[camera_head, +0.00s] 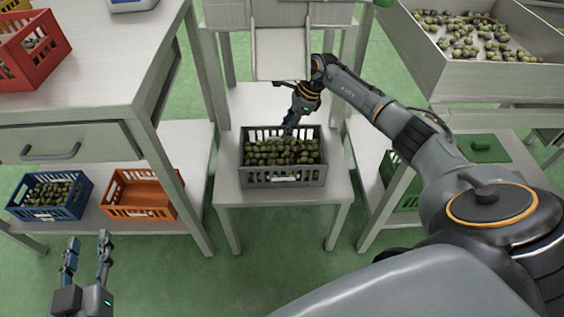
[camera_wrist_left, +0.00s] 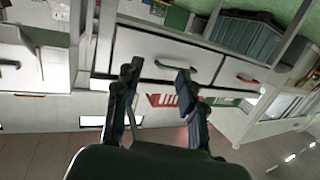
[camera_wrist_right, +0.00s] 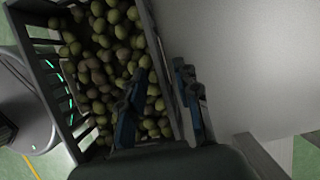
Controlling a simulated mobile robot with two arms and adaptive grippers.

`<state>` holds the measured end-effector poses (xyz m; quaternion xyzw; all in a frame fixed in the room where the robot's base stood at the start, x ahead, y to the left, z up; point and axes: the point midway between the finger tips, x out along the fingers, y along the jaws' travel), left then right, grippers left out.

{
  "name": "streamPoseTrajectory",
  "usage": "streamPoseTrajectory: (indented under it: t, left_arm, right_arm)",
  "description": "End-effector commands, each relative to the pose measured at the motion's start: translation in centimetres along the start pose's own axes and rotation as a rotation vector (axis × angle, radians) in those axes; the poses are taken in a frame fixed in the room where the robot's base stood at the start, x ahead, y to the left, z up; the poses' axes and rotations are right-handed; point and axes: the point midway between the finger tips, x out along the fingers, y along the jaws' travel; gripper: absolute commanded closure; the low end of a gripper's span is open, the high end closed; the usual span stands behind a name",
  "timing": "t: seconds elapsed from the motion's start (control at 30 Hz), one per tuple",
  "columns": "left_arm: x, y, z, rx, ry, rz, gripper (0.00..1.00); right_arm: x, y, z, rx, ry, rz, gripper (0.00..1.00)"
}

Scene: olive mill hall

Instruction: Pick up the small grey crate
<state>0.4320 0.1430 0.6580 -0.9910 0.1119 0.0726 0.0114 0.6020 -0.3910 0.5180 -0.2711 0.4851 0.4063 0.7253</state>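The small grey crate (camera_head: 313,178) stands upright on a low pale stand (camera_head: 240,196) in the middle of the head view, filled with green and dark olives (camera_head: 280,152). My right gripper (camera_head: 288,131) reaches down to the crate's back wall. In the right wrist view, the crate's wall (camera_wrist_right: 158,35) runs between the fingers of the right gripper (camera_wrist_right: 163,70). One finger is over the olives and the other is outside; a gap shows and contact is unclear. My left gripper (camera_head: 87,240) is open and empty at the lower left, away from the crate.
A blue crate (camera_head: 78,212) with olives and an orange crate (camera_head: 150,211) stand on a lower shelf at left. A red crate (camera_head: 55,60) stands on the table above. A metal chute (camera_head: 282,55) hangs behind the stand. A green crate (camera_head: 408,203) is at right.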

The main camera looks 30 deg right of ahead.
Motion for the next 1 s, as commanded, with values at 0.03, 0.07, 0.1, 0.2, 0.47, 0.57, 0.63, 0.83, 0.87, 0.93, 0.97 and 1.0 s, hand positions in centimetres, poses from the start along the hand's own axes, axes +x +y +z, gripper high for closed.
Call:
streamPoseTrajectory:
  t: [0.03, 0.07, 0.1, 0.2, 0.47, 0.57, 0.63, 0.83, 0.87, 0.93, 0.97, 1.0]
  left_arm:
    - [0.1, 0.1, -0.5, -0.001, 0.032, 0.002, 0.6]
    - [0.1, 0.1, -0.8, -0.001, 0.049, 0.003, 0.6]
    - [0.1, 0.2, -1.1, -0.001, 0.064, 0.004, 0.6]
    - [0.2, 0.3, -1.6, -0.002, 0.091, 0.006, 0.6]
    - [-0.2, 0.8, -5.3, -0.006, 0.311, 0.018, 0.6]
    - [-0.8, 1.1, -7.3, -0.009, 0.431, 0.024, 0.6]
    - [-1.4, 1.2, -8.7, -0.012, 0.513, 0.029, 0.6]
    - [-3.9, 1.7, -12.0, -0.022, 0.751, 0.041, 0.6]
    - [-4.3, 1.7, -12.4, -0.024, 0.785, 0.043, 0.6]
    - [-5.3, 1.8, -13.3, -0.027, 0.86, 0.046, 0.6]
    - [-5.7, 1.8, -13.6, -0.029, 0.888, 0.047, 0.6]
    - [-6.2, 1.9, -14.0, -0.031, 0.921, 0.049, 0.6]
  right_arm:
    - [0.3, 0.0, 0.0, 0.0, -0.001, 0.0, 0.68]
    - [0.4, 0.0, 0.0, 0.0, -0.001, 0.0, 0.68]
    - [0.5, 0.0, 0.0, 0.0, -0.001, 0.0, 0.68]
    - [0.6, 0.0, 0.0, 0.0, -0.001, 0.0, 0.68]
    - [2.0, -0.1, -0.1, -0.001, -0.001, -0.001, 0.68]
    - [2.6, -0.2, -0.2, 0.0, -0.002, 0.0, 0.68]
    - [3.2, -0.2, -0.2, 0.0, -0.001, 0.001, 0.68]
    - [4.9, -0.1, -0.4, 0.0, 0.002, 0.004, 0.68]
    - [5.1, -0.1, -0.4, 0.0, 0.003, 0.005, 0.68]
    - [5.7, -0.1, -0.5, 0.0, 0.005, 0.006, 0.68]
    - [5.8, -0.1, -0.5, 0.0, 0.005, 0.005, 0.68]
    - [6.0, -0.1, -0.6, 0.001, 0.007, 0.004, 0.68]
